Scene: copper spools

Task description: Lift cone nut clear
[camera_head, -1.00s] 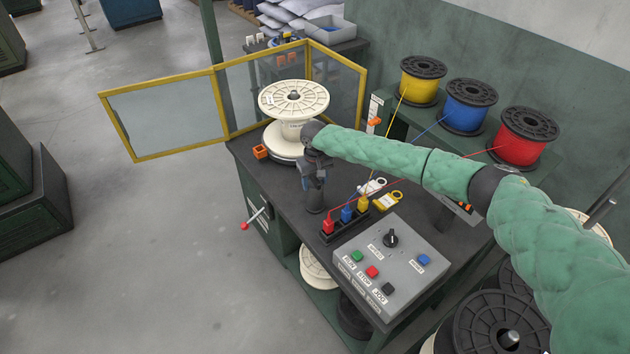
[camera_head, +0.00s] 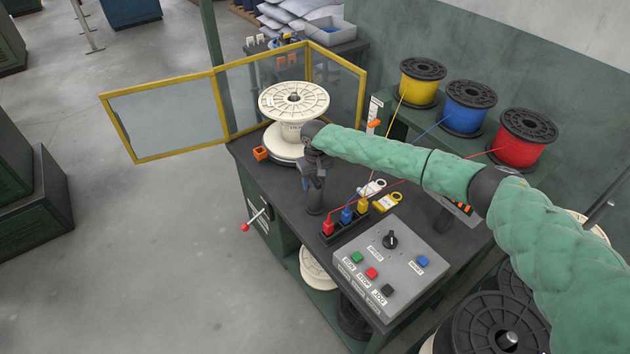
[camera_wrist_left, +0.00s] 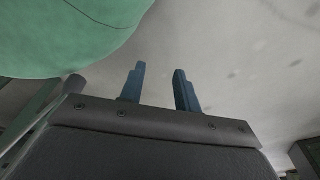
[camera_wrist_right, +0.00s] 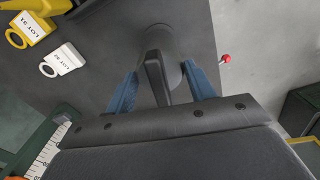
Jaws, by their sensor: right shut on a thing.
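The dark grey cone nut (camera_head: 315,201) shows under my right gripper (camera_head: 316,178) in the head view, at the table's front left edge. In the right wrist view, its round body (camera_wrist_right: 162,46) shows beyond a flat upright wing. This wing stands between the blue fingers of my right gripper (camera_wrist_right: 161,72), which is shut on it. I cannot tell whether its base touches the table. The cream spool (camera_head: 294,101) stands upright behind it, with a dark spindle tip in its hub. My left gripper (camera_wrist_left: 158,72) shows only in the left wrist view, open and empty.
A control box (camera_head: 392,262) and a black holder (camera_head: 346,231) with coloured plugs stand to the right. Tags (camera_head: 387,202) lie nearby. A yellow-framed guard (camera_head: 163,115) stands open behind. Coloured wires run from three spools (camera_head: 467,105) close to my right arm.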

